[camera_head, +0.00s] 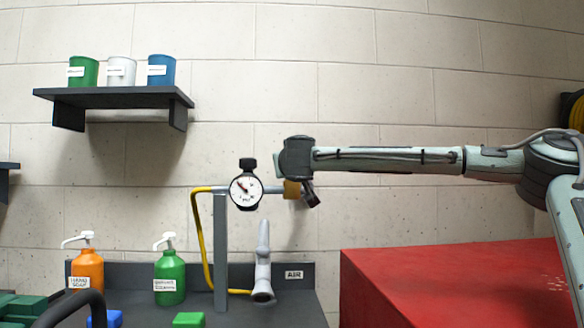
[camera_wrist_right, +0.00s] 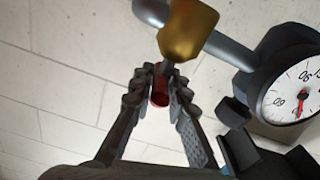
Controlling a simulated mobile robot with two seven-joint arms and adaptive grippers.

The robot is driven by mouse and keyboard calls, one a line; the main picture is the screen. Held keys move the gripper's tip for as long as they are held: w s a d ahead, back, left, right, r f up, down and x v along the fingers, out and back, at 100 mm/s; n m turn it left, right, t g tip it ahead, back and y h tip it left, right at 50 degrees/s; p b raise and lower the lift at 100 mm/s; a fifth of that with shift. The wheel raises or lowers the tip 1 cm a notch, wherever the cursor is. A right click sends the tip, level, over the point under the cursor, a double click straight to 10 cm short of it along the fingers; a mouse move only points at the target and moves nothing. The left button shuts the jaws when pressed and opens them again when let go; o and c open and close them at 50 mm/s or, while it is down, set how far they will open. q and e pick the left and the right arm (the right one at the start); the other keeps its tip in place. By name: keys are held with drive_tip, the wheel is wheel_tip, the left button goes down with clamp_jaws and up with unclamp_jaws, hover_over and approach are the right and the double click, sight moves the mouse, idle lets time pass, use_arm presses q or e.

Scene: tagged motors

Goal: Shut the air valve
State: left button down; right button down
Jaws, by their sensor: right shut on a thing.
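The air valve is a brass body (camera_wrist_right: 188,32) on a grey pipe (camera_wrist_right: 228,50) in the right wrist view. Its red handle (camera_wrist_right: 160,86) sticks out from the body, at an angle across the pipe, between my fingers. My right gripper (camera_wrist_right: 163,88) is shut on this handle. In the head view the brass body (camera_head: 291,189) shows right of the gauge, and my right gripper (camera_head: 309,194) reaches it from the right, with the handle hidden. A round pressure gauge (camera_head: 246,190) sits on the pipe; it also shows in the wrist view (camera_wrist_right: 292,95). My left gripper is not in view.
A grey post (camera_head: 220,255) and yellow hose (camera_head: 204,240) stand left of the valve. Below are a grey nozzle (camera_head: 263,272), an AIR label (camera_head: 294,274), and orange (camera_head: 88,270) and green (camera_head: 170,277) pump bottles. A red cabinet (camera_head: 455,285) fills the lower right. A shelf (camera_head: 113,98) holds three cups.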

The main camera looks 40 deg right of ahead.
drive_tip(key=c, duration=1.5)
unclamp_jaws()
drive_tip(key=v, duration=1.2)
